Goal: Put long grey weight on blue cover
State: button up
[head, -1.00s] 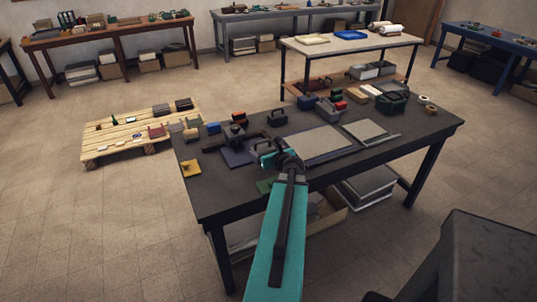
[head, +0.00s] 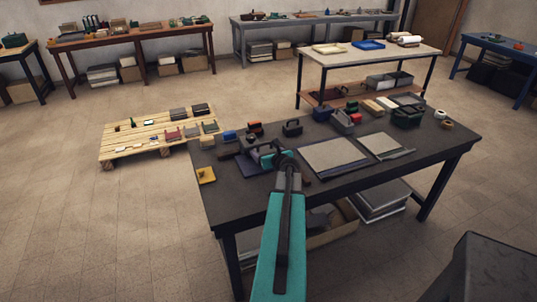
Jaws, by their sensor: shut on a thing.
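My gripper (head: 272,158) is over the left middle of the dark table, at the end of my teal arm. It is shut on a grey thing (head: 256,150), which I take for the long grey weight; the jaws and arm hide part of it. A dark blue-violet cover (head: 247,168) lies flat on the table just below and left of the gripper. The gripper and its load overlap the cover in the picture. I cannot tell whether the load touches the cover.
Large grey slabs (head: 335,157) lie right of the gripper. A black handled weight (head: 292,128) and small coloured blocks stand behind. A yellow piece (head: 206,175) lies at the left edge. A wooden pallet (head: 135,146) with small items is on the floor at left.

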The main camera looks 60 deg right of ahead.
jog(key=shift+w+r, duration=0.1)
jog(key=shift+r, duration=0.1)
jog(key=shift+w+d, duration=0.25)
jog(key=shift+w, duration=0.2)
jog(key=shift+w+f+p, duration=0.2)
jog(key=shift+p, duration=0.1)
jog(key=shift+s+f, duration=0.1)
jog(key=shift+f, duration=1.55)
jog(key=shift+f, duration=0.15)
jog(key=o, duration=2.1)
jog(key=shift+b+v, duration=0.55)
jog(key=shift+v, duration=2.7)
jog(key=shift+b+v, duration=0.55)
jog(key=shift+v, duration=2.3)
